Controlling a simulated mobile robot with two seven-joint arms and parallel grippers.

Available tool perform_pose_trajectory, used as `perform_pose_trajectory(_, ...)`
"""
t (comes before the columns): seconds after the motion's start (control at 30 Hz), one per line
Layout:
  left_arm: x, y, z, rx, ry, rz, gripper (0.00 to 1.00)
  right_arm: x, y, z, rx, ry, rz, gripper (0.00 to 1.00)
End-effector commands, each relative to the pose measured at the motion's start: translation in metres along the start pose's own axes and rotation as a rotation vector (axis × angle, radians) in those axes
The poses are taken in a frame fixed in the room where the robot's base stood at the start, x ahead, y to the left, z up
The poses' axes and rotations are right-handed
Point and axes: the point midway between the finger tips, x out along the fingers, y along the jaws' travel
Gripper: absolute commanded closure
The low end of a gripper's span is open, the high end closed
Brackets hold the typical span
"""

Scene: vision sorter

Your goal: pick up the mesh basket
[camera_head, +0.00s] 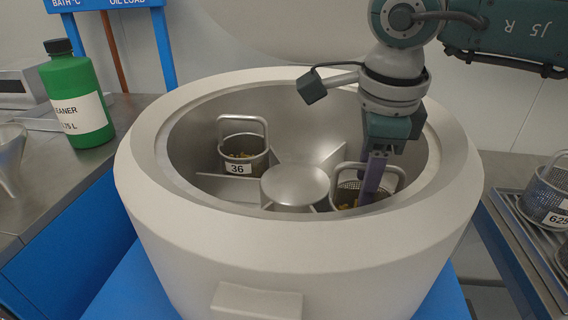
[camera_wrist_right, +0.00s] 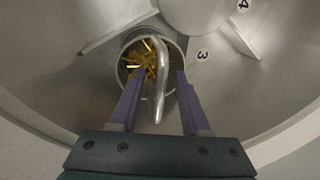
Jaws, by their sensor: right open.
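A mesh basket (camera_head: 346,190) with a raised loop handle and yellow pieces inside sits in the right part of the round metal drum. In the right wrist view this basket (camera_wrist_right: 173,110) shows its handle running between my fingers. My right gripper (camera_head: 373,182) reaches down over the basket from above. It is open, with one purple finger on each side of the handle; I cannot tell if either touches it. A second mesh basket (camera_head: 236,147), labelled 36, stands in the left part of the drum. My left gripper is not in view.
The drum's thick pale rim (camera_head: 300,225) surrounds the baskets, with a central hub (camera_head: 295,185) and dividing vanes beside them. Another labelled basket (camera_head: 548,192) stands on a rack at the far right. A green bottle (camera_head: 75,95) stands on the left counter.

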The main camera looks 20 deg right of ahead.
Motion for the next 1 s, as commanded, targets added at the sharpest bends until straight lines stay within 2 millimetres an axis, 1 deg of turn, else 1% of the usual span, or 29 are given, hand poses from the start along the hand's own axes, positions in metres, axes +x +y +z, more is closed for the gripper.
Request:
perform_pose_trajectory(0.03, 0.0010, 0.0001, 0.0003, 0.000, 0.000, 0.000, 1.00, 0.0068, 0.0009, 0.0001, 0.000, 0.001, 0.002, 0.53)
perform_pose_trajectory(0.1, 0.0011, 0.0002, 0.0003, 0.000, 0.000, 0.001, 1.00, 0.0109, 0.0007, 0.0003, -0.001, 0.000, 0.001, 0.53)
perform_pose_trajectory(0.33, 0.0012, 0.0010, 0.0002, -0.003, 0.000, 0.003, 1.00, 0.0117, 0.0002, 0.0005, -0.002, -0.002, 0.000, 0.53)
perform_pose_trajectory(0.73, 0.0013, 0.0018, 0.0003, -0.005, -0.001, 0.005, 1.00, 0.0114, 0.0001, 0.0004, -0.001, -0.002, 0.000, 0.98)
perform_pose_trajectory(0.77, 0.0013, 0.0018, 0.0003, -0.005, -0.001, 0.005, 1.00, 0.0114, 0.0001, 0.0003, -0.001, -0.002, 0.000, 1.00)
perform_pose_trajectory(1.0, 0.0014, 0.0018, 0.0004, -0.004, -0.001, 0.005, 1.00, 0.0113, 0.0001, 0.0003, -0.001, -0.002, 0.000, 1.00)
